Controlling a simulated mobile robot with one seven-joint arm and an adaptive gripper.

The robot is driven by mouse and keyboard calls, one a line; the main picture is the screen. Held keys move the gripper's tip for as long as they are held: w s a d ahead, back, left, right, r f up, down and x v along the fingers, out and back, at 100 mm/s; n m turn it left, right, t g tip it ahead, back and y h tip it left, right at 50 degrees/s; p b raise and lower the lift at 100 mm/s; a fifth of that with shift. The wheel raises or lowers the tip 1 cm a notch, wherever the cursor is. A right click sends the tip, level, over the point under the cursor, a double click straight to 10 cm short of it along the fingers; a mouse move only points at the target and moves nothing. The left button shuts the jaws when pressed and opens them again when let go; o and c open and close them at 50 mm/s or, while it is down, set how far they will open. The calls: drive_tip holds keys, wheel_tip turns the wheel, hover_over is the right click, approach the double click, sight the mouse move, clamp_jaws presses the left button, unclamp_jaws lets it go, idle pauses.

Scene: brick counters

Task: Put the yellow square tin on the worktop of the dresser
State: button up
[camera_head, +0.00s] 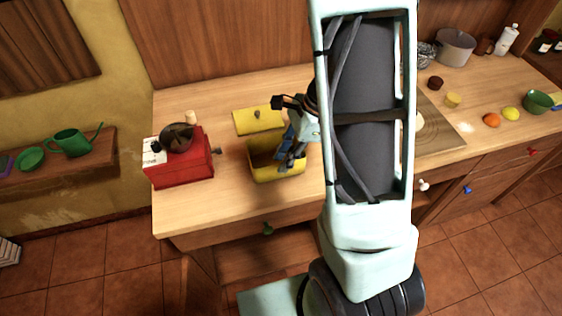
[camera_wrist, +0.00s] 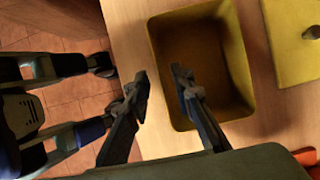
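The yellow square tin (camera_head: 279,175) stands open and upright on the wooden worktop (camera_head: 225,205), near its front edge. It looks empty in the wrist view (camera_wrist: 243,60). Its yellow lid (camera_head: 245,124), with a small knob, lies flat on the worktop just behind it; the lid also shows at the right of the wrist view (camera_wrist: 285,50). My gripper (camera_head: 291,160) is at the tin's front right part. In the wrist view my gripper (camera_wrist: 162,78) is open, one finger over the tin's inside and one outside its wall. Contact cannot be told.
A red box (camera_head: 180,170) with a dark round pot (camera_head: 176,137) on it stands left of the tin. A small pale cylinder (camera_head: 191,117) is behind. A cutting board (camera_head: 438,128) lies right of my arm. The worktop's front left is clear.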

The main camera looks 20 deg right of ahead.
drive_tip(key=v, duration=1)
